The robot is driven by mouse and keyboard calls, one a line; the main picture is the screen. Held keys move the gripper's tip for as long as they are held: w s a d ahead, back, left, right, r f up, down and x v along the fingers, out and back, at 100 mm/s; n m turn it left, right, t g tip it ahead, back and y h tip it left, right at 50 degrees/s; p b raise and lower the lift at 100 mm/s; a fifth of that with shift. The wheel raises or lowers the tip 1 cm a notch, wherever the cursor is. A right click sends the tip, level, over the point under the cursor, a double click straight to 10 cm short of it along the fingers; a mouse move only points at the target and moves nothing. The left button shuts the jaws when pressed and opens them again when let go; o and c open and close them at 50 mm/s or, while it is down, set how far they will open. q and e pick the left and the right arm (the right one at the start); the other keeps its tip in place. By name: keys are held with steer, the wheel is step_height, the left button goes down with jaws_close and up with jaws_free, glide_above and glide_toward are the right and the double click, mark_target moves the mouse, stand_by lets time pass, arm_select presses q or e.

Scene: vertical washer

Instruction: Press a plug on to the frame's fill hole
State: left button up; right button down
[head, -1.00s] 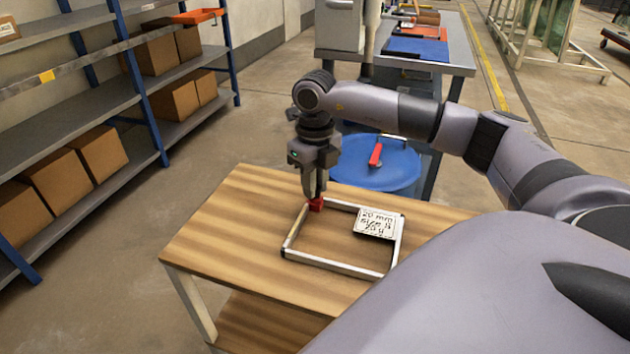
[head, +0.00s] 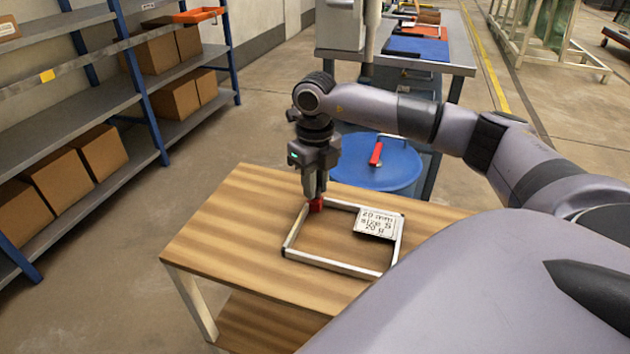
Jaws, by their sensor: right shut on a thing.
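A silver rectangular frame (head: 335,264) lies flat on a wooden table. A white label card (head: 379,223) with printed text, reading about "20 mm, size S, 20 g", sits at its right back corner. My right gripper (head: 315,194) points down at the frame's back left corner. It is shut on a small red plug (head: 316,205). The plug is at the frame's corner; whether it is seated in the fill hole cannot be seen, as the hole is hidden. My left gripper is not in view.
The wooden table (head: 230,235) is otherwise clear. Behind it stands a blue drum (head: 395,165) with a red handle on its lid. A grey workbench (head: 440,60) is further back. Shelves with cardboard boxes (head: 60,180) stand at the left.

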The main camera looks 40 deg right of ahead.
steer(key=shift+f, duration=0.25)
stand_by(0.8)
steer(key=c, duration=0.9)
jaws_free()
steer(key=shift+r, duration=0.15)
steer(key=shift+r+p, duration=2.85)
steer(key=shift+r, duration=0.55)
